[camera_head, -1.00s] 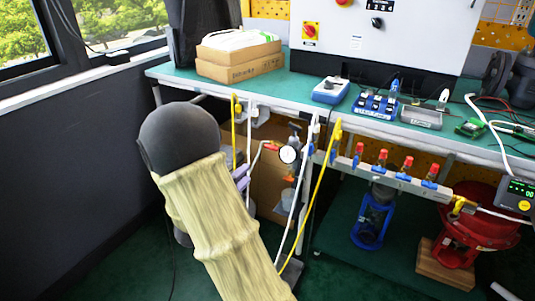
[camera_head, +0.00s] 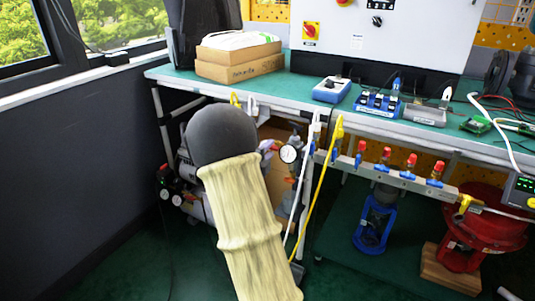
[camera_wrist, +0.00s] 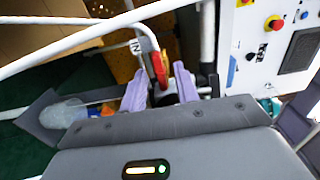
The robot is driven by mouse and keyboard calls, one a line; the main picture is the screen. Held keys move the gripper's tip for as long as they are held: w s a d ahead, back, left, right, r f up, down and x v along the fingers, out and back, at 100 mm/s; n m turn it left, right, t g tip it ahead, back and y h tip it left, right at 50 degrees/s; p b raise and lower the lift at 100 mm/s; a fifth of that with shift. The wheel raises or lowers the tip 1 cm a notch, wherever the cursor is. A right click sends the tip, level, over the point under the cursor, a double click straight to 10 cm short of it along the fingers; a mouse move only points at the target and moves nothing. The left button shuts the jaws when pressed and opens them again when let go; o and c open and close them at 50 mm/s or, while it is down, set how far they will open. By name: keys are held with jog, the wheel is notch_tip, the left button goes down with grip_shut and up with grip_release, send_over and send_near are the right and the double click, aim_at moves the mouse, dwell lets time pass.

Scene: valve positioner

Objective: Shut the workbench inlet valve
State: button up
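The inlet valve's red handle (camera_wrist: 158,68) shows in the wrist view beside a white pipe or hose, between the tips of my gripper (camera_wrist: 161,80). My two purple fingers stand apart on either side of the handle, with a gap visible; firm contact cannot be made out. In the head view my forearm hides most of my gripper. A bit of the red handle (camera_head: 273,146) shows just left of the round white pressure gauge (camera_head: 288,154), below the workbench edge.
The green workbench (camera_head: 290,88) spans above the valve. White and yellow hoses (camera_head: 322,180) hang close to the right of my arm. A manifold (camera_head: 400,178) with several red-topped valves lies further right. A compressor-like unit (camera_head: 185,185) stands under the bench at left.

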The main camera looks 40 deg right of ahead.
grip_shut()
